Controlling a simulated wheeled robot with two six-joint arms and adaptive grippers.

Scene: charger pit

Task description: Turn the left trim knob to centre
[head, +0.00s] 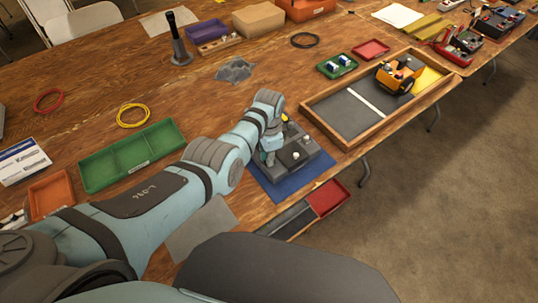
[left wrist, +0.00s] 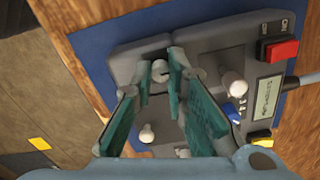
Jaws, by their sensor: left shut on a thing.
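A grey control box (head: 312,162) sits on a blue mat (head: 285,190) near the table's front edge. My left gripper (head: 268,158) reaches down onto its left part and hides some of it. In the left wrist view, the green fingers of the left gripper (left wrist: 160,82) are closed around a small grey trim knob (left wrist: 159,68) with a dark mark on its top. One white-tipped stick (left wrist: 235,84) stands to the right of the fingers, and another pale stick (left wrist: 147,133) is below. My right gripper is not in view.
The box also carries a red button (left wrist: 282,50), a small display (left wrist: 268,97), a blue switch (left wrist: 234,113) and a yellow part (left wrist: 261,137). A wooden-framed tray (head: 341,145) stands to the right. A green tray (head: 130,158) lies to the left.

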